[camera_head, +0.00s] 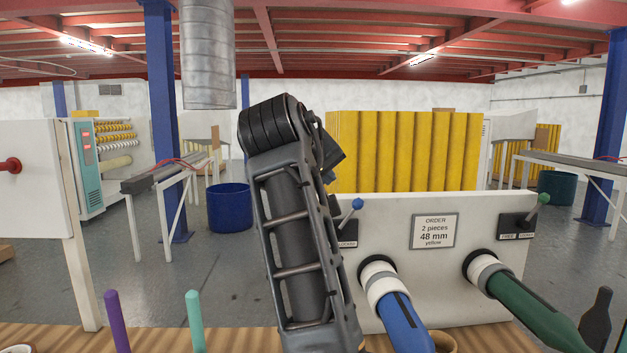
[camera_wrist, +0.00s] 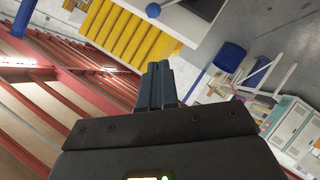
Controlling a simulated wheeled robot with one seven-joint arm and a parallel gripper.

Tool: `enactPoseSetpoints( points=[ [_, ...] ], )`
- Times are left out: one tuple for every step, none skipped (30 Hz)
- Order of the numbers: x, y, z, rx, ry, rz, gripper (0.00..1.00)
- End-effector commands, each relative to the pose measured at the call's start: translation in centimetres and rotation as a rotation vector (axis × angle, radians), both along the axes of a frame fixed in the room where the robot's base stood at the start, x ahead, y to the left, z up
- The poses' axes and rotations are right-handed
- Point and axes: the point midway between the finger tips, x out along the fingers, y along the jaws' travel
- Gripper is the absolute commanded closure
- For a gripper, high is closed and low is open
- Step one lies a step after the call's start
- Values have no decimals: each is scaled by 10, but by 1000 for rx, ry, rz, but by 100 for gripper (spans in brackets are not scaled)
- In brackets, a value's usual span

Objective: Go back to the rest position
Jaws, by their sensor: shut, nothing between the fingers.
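My gripper (camera_wrist: 160,68) shows in the wrist view with its two dark fingers together and nothing between them. In the head view my raised arm stands in the middle and mostly hides the gripper. Behind the arm is a white machine panel (camera_head: 460,220) with an order sign (camera_head: 435,231) reading 2 pieces, 48 mm, yellow. A blue shaft (camera_head: 402,322) and a green shaft (camera_head: 535,312) stick out from the panel. A blue-knobbed lever (camera_head: 357,204) and a green-knobbed lever (camera_head: 543,199) are on it. The blue knob (camera_wrist: 153,10) also shows beyond the fingertips in the wrist view.
A purple peg (camera_head: 117,320) and a teal peg (camera_head: 195,320) stand on the wooden table at front left. A dark bottle shape (camera_head: 597,322) is at far right. A white board (camera_head: 35,185) stands at left. Yellow panels (camera_head: 405,150) and a blue bin (camera_head: 229,210) are farther back.

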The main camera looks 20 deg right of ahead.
Motion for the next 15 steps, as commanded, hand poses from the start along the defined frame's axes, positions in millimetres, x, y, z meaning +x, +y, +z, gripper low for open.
enactPoseSetpoints(
  points=[
    [0, 0, 0, 0, 0, 0, 100],
    [0, 0, 0, 0, 0, 0, 100],
    [0, 0, 0, 0, 0, 0, 100],
    [0, 0, -1, 0, 0, 0, 100],
    [0, 0, -2, -1, 1, 1, 100],
    [0, -1, -6, -3, 2, 4, 100],
    [0, -1, -11, -6, 3, 8, 100],
    [0, -1, -18, -10, 1, 13, 100],
    [-1, -2, -29, -16, 2, 22, 100],
    [-1, -3, -38, -21, -1, 32, 100],
    [-3, -3, -50, -26, -2, 44, 100],
    [-4, -4, -66, -34, -4, 60, 100],
    [-7, -5, -80, -39, -7, 75, 100],
    [-9, -6, -94, -44, -10, 90, 100],
    [-13, -6, -112, -49, -14, 110, 100]
  ],
)
